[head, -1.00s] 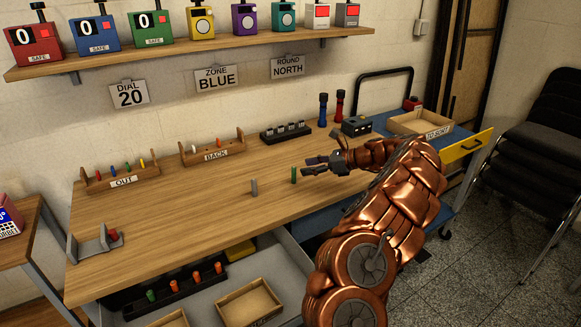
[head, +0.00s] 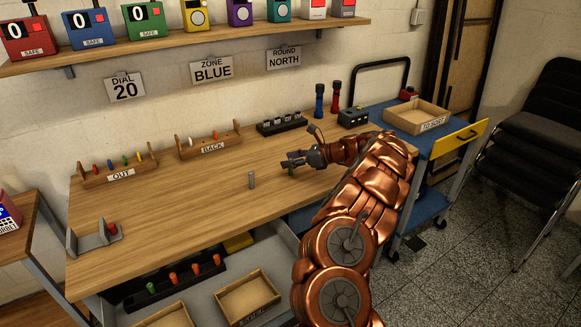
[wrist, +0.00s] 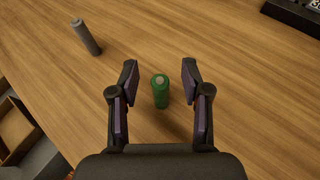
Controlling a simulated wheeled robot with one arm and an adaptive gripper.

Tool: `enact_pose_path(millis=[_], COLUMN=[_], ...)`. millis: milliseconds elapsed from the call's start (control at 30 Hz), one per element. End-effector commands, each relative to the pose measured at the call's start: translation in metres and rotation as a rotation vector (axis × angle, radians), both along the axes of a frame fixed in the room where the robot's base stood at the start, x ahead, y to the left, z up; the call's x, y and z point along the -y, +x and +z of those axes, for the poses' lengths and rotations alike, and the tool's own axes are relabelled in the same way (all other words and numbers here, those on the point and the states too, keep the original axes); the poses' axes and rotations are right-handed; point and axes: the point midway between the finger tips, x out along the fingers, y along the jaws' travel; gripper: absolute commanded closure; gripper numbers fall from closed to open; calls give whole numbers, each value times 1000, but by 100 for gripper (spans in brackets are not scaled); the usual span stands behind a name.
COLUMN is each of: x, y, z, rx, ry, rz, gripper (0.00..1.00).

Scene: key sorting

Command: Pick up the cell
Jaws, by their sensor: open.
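A green cell (wrist: 161,91) stands upright on the wooden table in the wrist view, between the two open fingers of my gripper (wrist: 160,82), touching neither.
The OUT rack (head: 120,172) and BACK rack (head: 210,145) stand along the back of the table. A black holder (head: 281,124) and two torches (head: 327,100) are farther right. The TO SORT tray (head: 418,117) is on the blue cart. The table's left middle is clear.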

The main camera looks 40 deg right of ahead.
Motion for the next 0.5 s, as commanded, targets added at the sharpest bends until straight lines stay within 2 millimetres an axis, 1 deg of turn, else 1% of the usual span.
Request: enact_pose_path(millis=[133, 500], x=[0, 0], y=[0, 0], z=[0, 0], rx=[0, 0], ry=[0, 0], rz=[0, 0], gripper=[54, 92])
